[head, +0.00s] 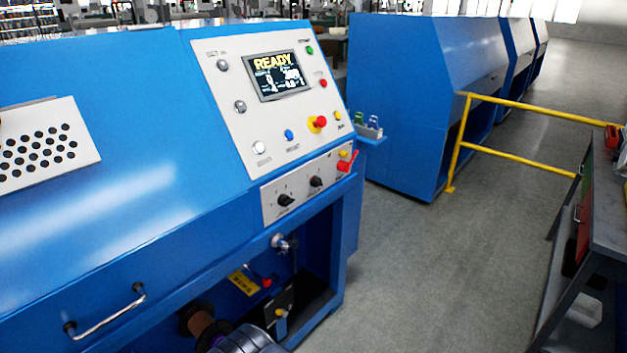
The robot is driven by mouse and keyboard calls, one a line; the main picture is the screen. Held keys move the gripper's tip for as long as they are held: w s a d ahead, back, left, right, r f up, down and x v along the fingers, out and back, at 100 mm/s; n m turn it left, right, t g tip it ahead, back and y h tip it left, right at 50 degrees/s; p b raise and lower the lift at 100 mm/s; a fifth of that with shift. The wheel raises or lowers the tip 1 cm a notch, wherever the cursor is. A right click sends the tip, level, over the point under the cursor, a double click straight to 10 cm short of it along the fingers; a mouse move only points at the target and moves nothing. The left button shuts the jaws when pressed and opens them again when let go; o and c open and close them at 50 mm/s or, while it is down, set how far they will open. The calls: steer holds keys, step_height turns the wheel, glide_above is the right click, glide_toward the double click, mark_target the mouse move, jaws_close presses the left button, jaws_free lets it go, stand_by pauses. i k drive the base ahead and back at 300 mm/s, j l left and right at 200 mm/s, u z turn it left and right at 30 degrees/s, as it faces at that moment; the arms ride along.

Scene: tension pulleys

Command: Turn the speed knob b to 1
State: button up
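Two black rotary knobs sit on the pale lower strip (270,207) of the blue machine's control panel. The left black knob (285,199) has small marks around it, and the right black knob (316,181) sits a little higher in the picture. Their labels and scale numbers are too small to read, so I cannot tell which is speed knob b or where each points. My gripper is not in view. A grey ribbed shape at the bottom edge may be part of my arm.
A red switch (347,162) is right of the knobs. An open bay lies below. A yellow rail (515,107) and clear floor (430,260) are at right.

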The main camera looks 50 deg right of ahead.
mark_target(284, 200)
steer(key=l+z, duration=0.15)
steer(key=l, duration=0.2)
steer(key=i+l+z, duration=0.15)
steer(key=l, duration=0.2)
steer(key=i+l+z, duration=0.15)
steer(key=l, duration=0.25)
steer(key=l+z, duration=0.15)
steer(key=l, duration=0.2)
